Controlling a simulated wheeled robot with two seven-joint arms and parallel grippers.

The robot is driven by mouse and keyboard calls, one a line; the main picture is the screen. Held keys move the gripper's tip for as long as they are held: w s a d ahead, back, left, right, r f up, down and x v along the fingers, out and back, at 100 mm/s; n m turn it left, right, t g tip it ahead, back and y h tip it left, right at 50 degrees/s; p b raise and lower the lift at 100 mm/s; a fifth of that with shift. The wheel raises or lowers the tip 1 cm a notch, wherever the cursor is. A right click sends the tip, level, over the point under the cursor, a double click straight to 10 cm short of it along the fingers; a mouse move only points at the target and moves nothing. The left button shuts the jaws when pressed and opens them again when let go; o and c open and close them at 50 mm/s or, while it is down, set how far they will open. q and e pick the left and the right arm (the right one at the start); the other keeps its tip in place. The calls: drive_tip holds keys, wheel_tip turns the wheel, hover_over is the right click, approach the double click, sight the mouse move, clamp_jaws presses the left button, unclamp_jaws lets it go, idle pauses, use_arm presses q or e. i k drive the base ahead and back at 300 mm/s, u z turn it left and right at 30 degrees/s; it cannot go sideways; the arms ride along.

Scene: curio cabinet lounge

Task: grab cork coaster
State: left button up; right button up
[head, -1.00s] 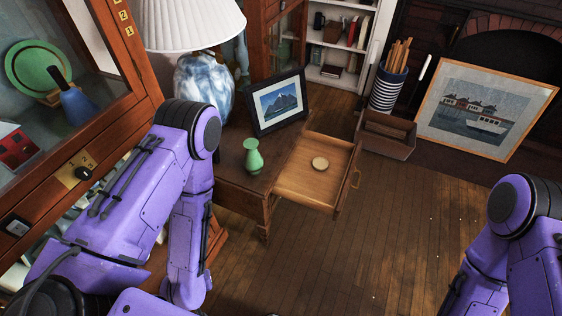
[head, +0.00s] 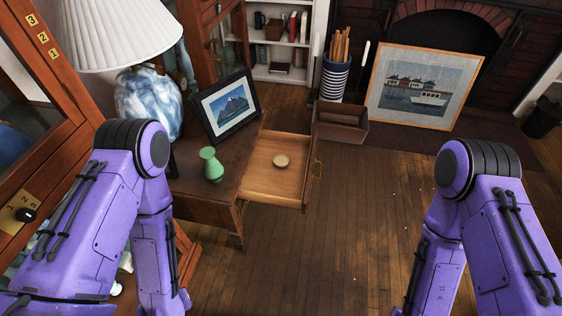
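The cork coaster (head: 281,161) is a small round tan disc. It lies flat in the open wooden drawer (head: 262,186) of the side table, near the drawer's middle. My two purple arms come in at the left and right of the head view. Both grippers are out of the picture below the frame, so what they hold does not show. Neither arm is at the drawer.
On the side table (head: 190,186) stand a green vase (head: 211,164), a framed mountain photo (head: 228,105) and a lamp (head: 147,103). A wooden box (head: 340,124) and a striped holder (head: 333,80) stand behind the drawer. The floor (head: 330,240) in front is clear.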

sight(280, 160)
drive_tip(key=u, duration=0.05)
drive_tip(key=k, duration=0.45)
drive_tip(key=u, duration=0.65)
drive_tip(key=i, duration=0.7)
drive_tip(key=z, duration=1.35)
drive_tip(key=i, duration=1)
